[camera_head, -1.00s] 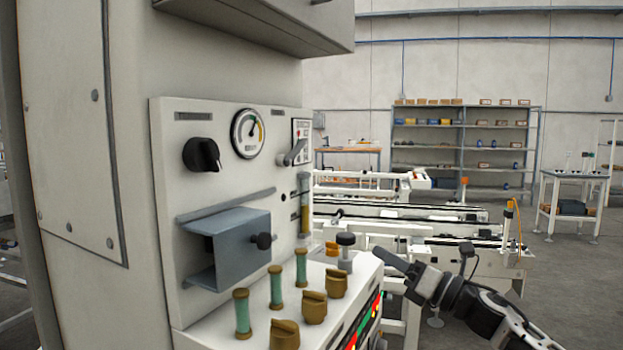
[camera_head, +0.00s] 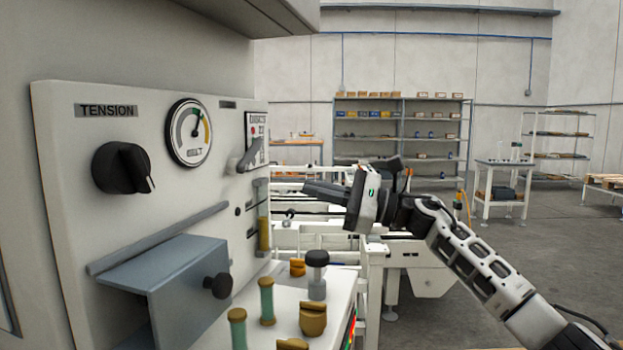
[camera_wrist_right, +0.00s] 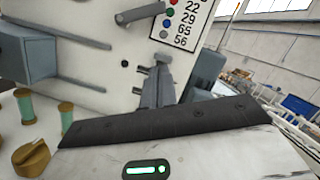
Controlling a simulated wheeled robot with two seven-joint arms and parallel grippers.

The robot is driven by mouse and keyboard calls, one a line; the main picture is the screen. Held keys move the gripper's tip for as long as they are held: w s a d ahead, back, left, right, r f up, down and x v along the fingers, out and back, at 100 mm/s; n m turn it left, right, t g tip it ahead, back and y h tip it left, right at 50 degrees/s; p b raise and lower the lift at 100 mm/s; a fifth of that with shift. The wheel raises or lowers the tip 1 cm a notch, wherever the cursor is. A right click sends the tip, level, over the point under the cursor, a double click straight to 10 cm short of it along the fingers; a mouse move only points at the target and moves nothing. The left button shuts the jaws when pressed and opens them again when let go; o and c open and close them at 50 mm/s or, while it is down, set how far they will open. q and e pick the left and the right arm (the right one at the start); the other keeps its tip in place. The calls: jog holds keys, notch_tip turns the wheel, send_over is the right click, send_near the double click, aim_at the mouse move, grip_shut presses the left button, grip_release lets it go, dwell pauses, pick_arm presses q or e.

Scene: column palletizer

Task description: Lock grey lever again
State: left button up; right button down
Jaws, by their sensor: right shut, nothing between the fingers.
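The grey lever (camera_head: 250,154) sits on the right part of the white panel, beside a small label card (camera_head: 256,126). Its handle slants up and to the right. In the right wrist view the lever (camera_wrist_right: 140,13) is near the top, just left of the numbered card. My right gripper (camera_head: 325,191) is to the right of the panel, a little lower than the lever and apart from it. Its dark fingers (camera_wrist_right: 165,121) are shut and empty in the wrist view. My left gripper is not in view.
The panel carries a black tension knob (camera_head: 123,168), a gauge (camera_head: 189,132) and a grey hood (camera_head: 165,275). A black-topped post (camera_head: 317,272) and several green spools and brass knobs stand on the ledge below. A white conveyor frame (camera_head: 425,272) lies behind my right arm.

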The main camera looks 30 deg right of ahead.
aim_at(251, 155)
jog(key=p+x, duration=0.1)
jog(key=x, duration=0.3)
jog(key=p+x, duration=0.1)
jog(key=x, duration=0.2)
jog(key=shift+w+a+r+p, duration=0.2)
jog(key=shift+a+r+p, duration=0.05)
jog(key=shift+r+p, duration=0.1)
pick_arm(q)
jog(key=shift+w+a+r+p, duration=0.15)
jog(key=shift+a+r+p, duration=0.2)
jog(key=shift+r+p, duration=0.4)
pick_arm(e)
jog(key=r, duration=0.1)
jog(key=a+r, duration=0.1)
jog(key=s+r, duration=0.1)
jog(key=shift+a, duration=0.3)
pick_arm(q)
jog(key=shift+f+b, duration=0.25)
jog(key=shift+b, duration=0.1)
pick_arm(e)
jog(key=shift+n, duration=0.4)
